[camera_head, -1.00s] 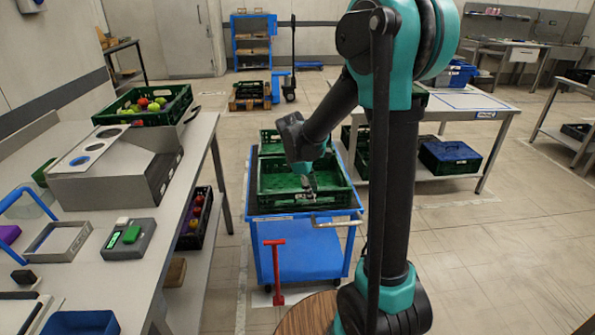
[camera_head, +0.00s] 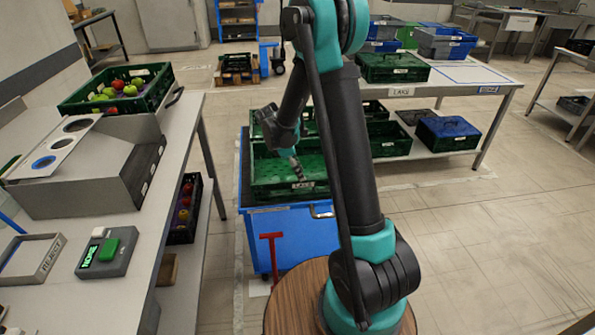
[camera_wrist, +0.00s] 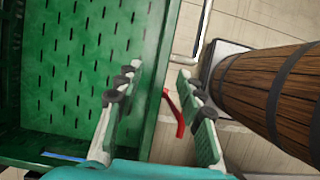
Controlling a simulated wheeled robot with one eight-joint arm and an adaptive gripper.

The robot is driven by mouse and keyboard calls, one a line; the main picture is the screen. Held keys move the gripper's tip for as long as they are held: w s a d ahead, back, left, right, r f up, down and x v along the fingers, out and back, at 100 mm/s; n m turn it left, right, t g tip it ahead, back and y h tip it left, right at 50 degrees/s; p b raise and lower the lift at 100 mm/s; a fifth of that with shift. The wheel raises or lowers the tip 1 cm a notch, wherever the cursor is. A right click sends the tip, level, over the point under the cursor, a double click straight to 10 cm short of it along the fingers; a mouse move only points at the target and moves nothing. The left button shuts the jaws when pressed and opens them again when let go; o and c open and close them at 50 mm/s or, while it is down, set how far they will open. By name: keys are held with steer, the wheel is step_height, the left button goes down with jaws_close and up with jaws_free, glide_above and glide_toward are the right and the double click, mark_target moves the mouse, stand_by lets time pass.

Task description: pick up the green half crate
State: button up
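A green crate (camera_head: 268,192) stands on the blue cart (camera_head: 295,230), at the cart's near end. My gripper (camera_head: 296,164) reaches down to its near wall. In the wrist view the same crate (camera_wrist: 70,60) fills the left side, and its perforated floor looks empty. My gripper (camera_wrist: 160,75) is open there. One finger is over the crate's inside and the other is outside, with the wall's rim between them. A gap shows on both sides of the rim. A second green crate (camera_head: 372,111) stands behind on the cart, partly hidden by my arm.
A fruit-filled green crate (camera_head: 150,78) sits on the left bench (camera_head: 95,240). A worktable (camera_head: 455,78) at the right holds green and blue crates. A red T-shaped handle (camera_head: 272,258) stands before the cart. The floor (camera_head: 500,240) at the right is clear.

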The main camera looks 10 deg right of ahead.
glide_toward(306, 197)
steer(key=d+f, duration=0.2)
steer(key=f, duration=0.1)
steer(key=d+f, duration=0.1)
steer(key=d, duration=0.1)
steer(key=shift+w+d+f, duration=0.1)
steer(key=shift+w+f, duration=0.2)
steer(key=shift+w, duration=0.1)
jaws_close()
